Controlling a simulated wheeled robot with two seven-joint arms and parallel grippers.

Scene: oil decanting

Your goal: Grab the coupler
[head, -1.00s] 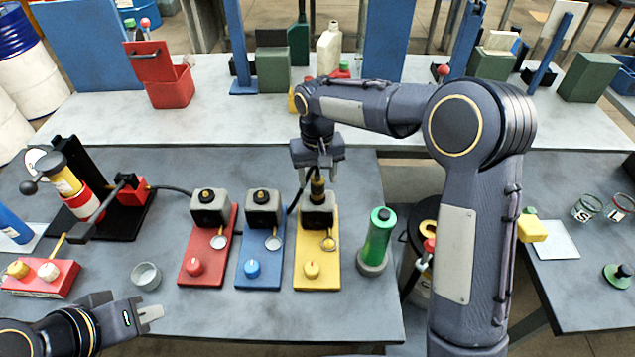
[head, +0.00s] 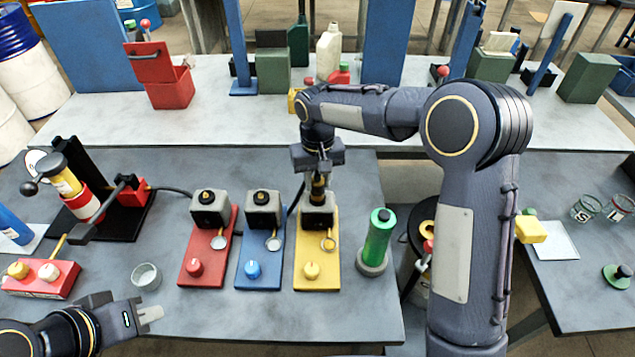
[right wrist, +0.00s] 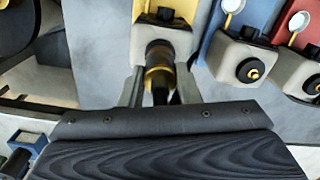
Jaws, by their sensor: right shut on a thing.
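The coupler (head: 318,187) is a dark, brass-banded cylinder. It stands upright at the grey block of the yellow station (head: 303,255), with a black hose beside it. My right gripper (head: 318,172) points down over that block and is shut on the coupler's upper part. In the right wrist view the coupler (right wrist: 160,68) shows between the two fingers, its lower end at the block; its top is partly hidden by the gripper body. My left gripper (head: 150,314) is low at the left, apart from the stations; whether its fingers are open is unclear.
A red station (head: 192,268) and a blue station (head: 255,270) stand left of the yellow one. A green bottle (head: 379,238) stands close to its right. The front middle of the table is clear.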

